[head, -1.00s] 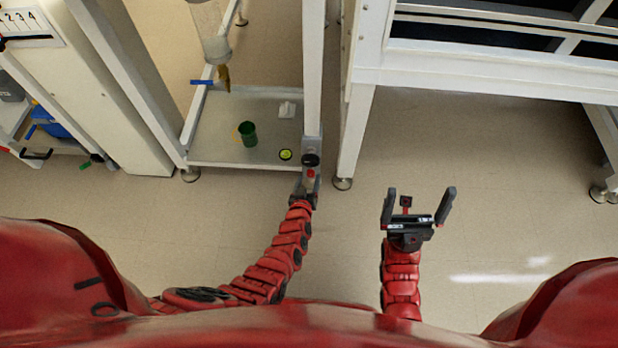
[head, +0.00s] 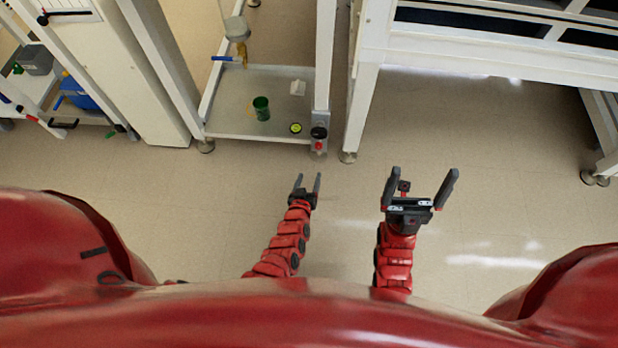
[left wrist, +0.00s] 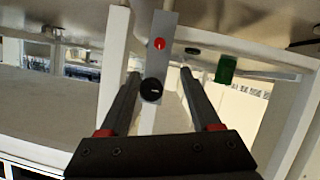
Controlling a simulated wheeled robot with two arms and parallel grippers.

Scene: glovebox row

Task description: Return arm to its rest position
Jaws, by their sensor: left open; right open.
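My left gripper (head: 307,186) is open and empty in the head view, above the bare floor in front of the white frame. Its two fingers also show in the left wrist view (left wrist: 163,85), apart with nothing between them touching. Beyond them is a grey control plate (left wrist: 168,40) with a red button (left wrist: 159,44) and a black knob (left wrist: 151,89). In the head view the black knob (head: 319,133) and red button (head: 318,146) are on the frame's post, apart from the gripper. My right gripper (head: 420,190) is open and empty over the floor, right of the left one.
A low shelf (head: 225,122) holds a green cup (head: 261,108) and a small yellow-green round item (head: 295,128). A white bench (head: 480,66) stands at the right. A cart with a blue item (head: 82,94) is at the left. The floor (head: 480,180) in front is clear.

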